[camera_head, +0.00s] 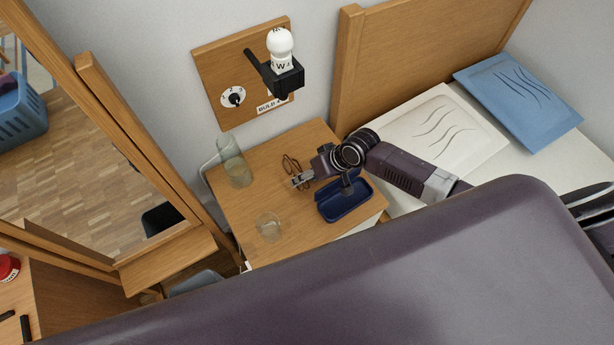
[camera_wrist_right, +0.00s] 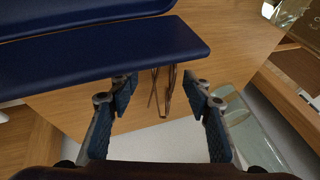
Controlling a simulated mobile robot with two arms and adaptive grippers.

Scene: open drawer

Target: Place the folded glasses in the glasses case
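The brown folded glasses (camera_head: 291,163) lie on the wooden nightstand at its back, just beyond my right gripper (camera_head: 302,180). My left gripper is not in view.
A clear glass carafe (camera_head: 237,168) stands at the nightstand's back left. A drinking glass (camera_head: 269,227) stands near its front. A wall lamp (camera_head: 281,62) hangs above. A bed with pillows (camera_head: 447,128) is to the right, a mirror frame (camera_head: 130,140) to the left.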

